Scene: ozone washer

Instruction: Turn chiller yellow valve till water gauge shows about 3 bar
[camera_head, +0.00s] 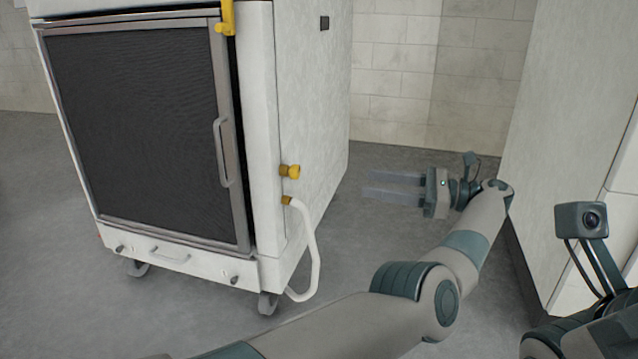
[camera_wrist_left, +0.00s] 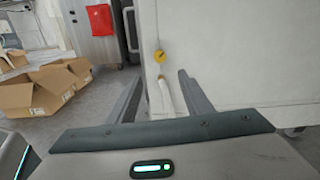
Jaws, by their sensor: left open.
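The chiller (camera_head: 315,120) is a pale cabinet on wheels with a dark mesh front. Its yellow valve (camera_head: 290,171) sticks out low on the right side, above a white hose. The valve also shows in the left wrist view (camera_wrist_left: 160,56), just beyond and between my fingers. My left gripper (camera_head: 366,185) is open and empty, to the right of the valve and apart from it, fingers pointing left toward the chiller. It also shows in the left wrist view (camera_wrist_left: 158,82). No readable water gauge shows. My right gripper is out of view.
The white hose (camera_head: 312,250) loops out from the chiller's side below the valve. A yellow bracket (camera_head: 227,18) is at the top. A tall white cabinet (camera_head: 570,110) stands at right. Cardboard boxes (camera_wrist_left: 35,95) lie at left in the wrist view. Grey floor is open between.

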